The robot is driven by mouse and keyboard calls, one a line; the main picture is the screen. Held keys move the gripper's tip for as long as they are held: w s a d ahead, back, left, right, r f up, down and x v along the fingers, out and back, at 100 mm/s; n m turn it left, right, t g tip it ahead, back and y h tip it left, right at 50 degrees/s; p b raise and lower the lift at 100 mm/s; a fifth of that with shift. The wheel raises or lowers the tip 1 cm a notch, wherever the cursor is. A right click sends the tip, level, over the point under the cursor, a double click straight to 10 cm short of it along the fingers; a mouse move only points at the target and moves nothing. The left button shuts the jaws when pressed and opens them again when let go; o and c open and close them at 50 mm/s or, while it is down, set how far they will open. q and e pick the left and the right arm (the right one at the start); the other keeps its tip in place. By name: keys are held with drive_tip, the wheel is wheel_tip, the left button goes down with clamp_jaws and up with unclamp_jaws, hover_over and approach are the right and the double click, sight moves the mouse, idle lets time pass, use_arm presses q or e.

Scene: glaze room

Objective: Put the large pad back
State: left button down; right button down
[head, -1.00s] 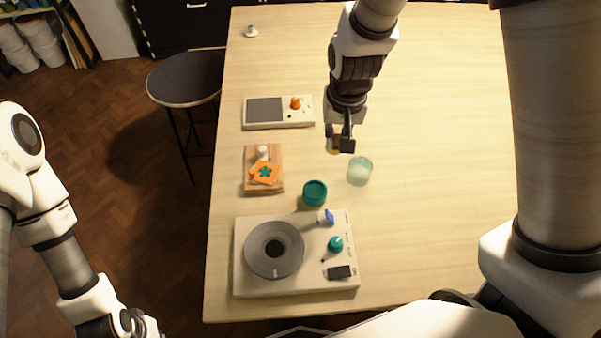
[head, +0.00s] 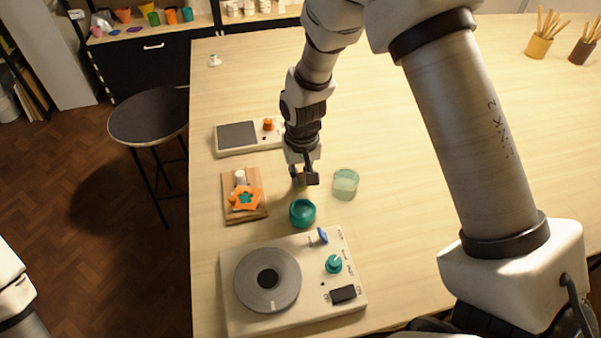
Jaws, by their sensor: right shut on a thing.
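My right gripper (head: 307,178) is shut on a small yellowish thing (head: 299,186), mostly hidden by the fingers. I cannot tell whether this is the large pad, or whether it touches the table. The gripper is just behind a teal round pot (head: 302,213) and left of a clear glass jar (head: 345,184) with pale contents. A wooden board (head: 231,216) to its left bears an orange piece (head: 245,197) with a teal flower shape and a white knob-like piece (head: 240,177). My left gripper is out of view; only part of its arm shows.
A white wheel unit (head: 306,309) with a grey round plate (head: 267,280), a teal knob and a blue-tipped lever stands in front. A white scale-like device (head: 237,137) with an orange knob lies behind the board. The table (head: 420,200) is clear to the right.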

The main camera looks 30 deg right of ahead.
sight(302, 185)
drive_tip(key=shift+d, duration=0.15)
drive_tip(key=shift+f, duration=0.1)
drive_tip(key=c, duration=1.2)
unclamp_jaws()
wheel_tip(302, 185, up, 12)
drive_tip(key=b, duration=0.2)
drive_tip(key=shift+s, duration=0.3)
